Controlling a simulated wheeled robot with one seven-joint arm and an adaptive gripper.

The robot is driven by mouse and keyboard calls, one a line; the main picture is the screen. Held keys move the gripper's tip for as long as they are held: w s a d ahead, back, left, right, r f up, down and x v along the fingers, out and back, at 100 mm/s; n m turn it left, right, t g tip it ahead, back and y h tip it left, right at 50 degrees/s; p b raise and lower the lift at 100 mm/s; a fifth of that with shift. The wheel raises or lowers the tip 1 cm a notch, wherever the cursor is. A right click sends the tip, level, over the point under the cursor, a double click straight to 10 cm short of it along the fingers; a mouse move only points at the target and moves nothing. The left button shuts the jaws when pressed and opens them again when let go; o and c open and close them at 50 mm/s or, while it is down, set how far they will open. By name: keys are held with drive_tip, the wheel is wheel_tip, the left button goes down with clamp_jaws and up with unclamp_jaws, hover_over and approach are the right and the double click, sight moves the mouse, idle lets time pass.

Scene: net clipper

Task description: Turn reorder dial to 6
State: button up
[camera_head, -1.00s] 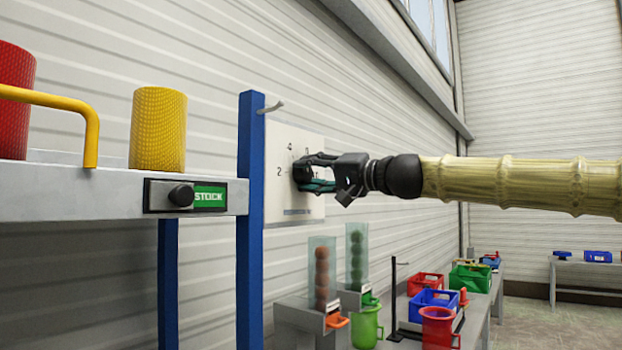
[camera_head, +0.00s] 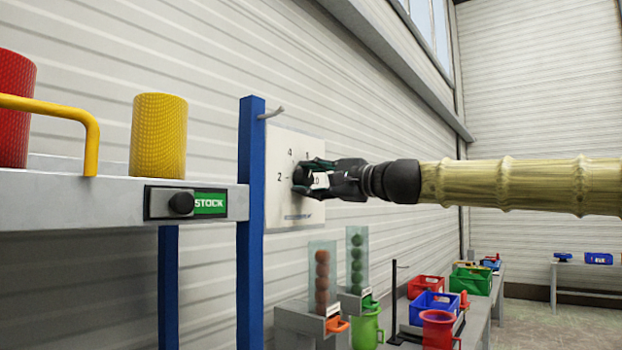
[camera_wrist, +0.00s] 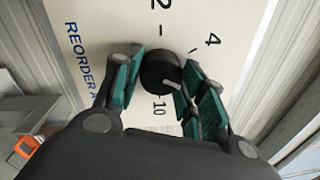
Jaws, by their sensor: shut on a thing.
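The reorder dial is a round black knob (camera_wrist: 157,70) with a pale pointer mark. It sits on a white numbered panel (camera_head: 283,212) on the wall behind the blue post. In the wrist view the panel (camera_wrist: 100,22) appears turned, with 2 at the top, 4 at the upper right and 10 below the knob. The pointer mark slants to the lower right there, towards a finger that hides the numbers behind it. My gripper (camera_head: 303,179) is at the panel, its teal-padded fingers (camera_wrist: 158,67) on either side of the knob and shut on it.
A blue post (camera_head: 250,200) and a shelf (camera_head: 75,195) with a STOCK knob (camera_head: 181,204) stand left of the panel. A hook (camera_head: 271,111) juts out above it. Below are clear tubes (camera_head: 322,270) of balls and coloured bins (camera_head: 434,304).

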drive_tip(key=shift+m, duration=0.3)
drive_tip(key=o, duration=1)
drive_tip(key=shift+o, duration=0.2)
drive_tip(key=shift+s+d, duration=0.1)
drive_tip(key=shift+d, duration=0.05)
drive_tip(key=v, duration=1.1)
drive_tip(key=shift+s+d, duration=0.2)
drive_tip(key=shift+d, duration=0.15)
